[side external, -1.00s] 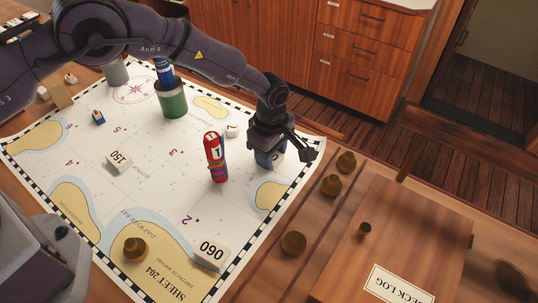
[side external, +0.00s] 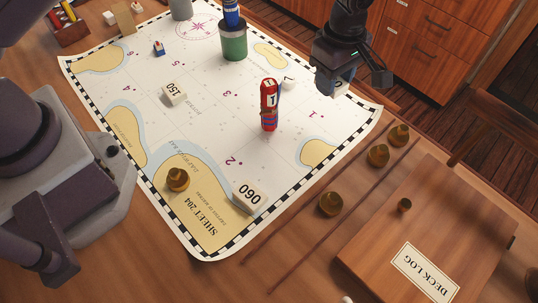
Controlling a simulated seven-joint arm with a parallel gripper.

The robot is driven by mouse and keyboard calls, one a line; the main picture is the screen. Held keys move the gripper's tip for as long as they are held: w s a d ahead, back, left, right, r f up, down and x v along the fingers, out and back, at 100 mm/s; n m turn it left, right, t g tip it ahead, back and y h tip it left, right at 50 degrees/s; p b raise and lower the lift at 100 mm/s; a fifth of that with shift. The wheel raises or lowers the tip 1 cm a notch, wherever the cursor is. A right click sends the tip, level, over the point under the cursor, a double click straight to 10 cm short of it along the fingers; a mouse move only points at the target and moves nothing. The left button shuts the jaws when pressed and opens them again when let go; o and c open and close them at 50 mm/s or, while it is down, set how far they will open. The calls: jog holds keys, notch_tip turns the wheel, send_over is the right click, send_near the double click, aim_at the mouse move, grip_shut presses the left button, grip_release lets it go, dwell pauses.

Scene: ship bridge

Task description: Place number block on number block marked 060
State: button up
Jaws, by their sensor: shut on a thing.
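The white block marked 060 (side external: 250,196) lies on the chart near its front corner, by the SHEET 204 lettering. My gripper (side external: 348,82) is at the chart's right edge, shut on a pale number block (side external: 340,89). The gripper hides most of the held block, and its number cannot be read. Another white block, marked 150 (side external: 174,92), lies on the left half of the chart, well apart from my gripper.
A red figured cylinder (side external: 269,105) stands mid-chart, with a small white piece (side external: 289,83) behind it. A green cup (side external: 233,42) stands farther back. A brass weight (side external: 177,180) sits left of 060. Several brass weights line the right, beside the deck log (side external: 425,235).

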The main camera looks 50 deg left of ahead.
jog(key=s+d+r+m, duration=0.2)
jog(key=s+d+r, duration=0.1)
jog(key=s+d, duration=0.25)
jog(key=m, duration=0.6)
send_over(250, 196)
notch_tip(250, 196, down, 3)
notch_tip(250, 196, down, 8)
jog(key=shift+r, duration=0.2)
jog(key=shift+f, duration=0.25)
jog(key=shift+f, duration=0.1)
jog(key=o, duration=0.9)
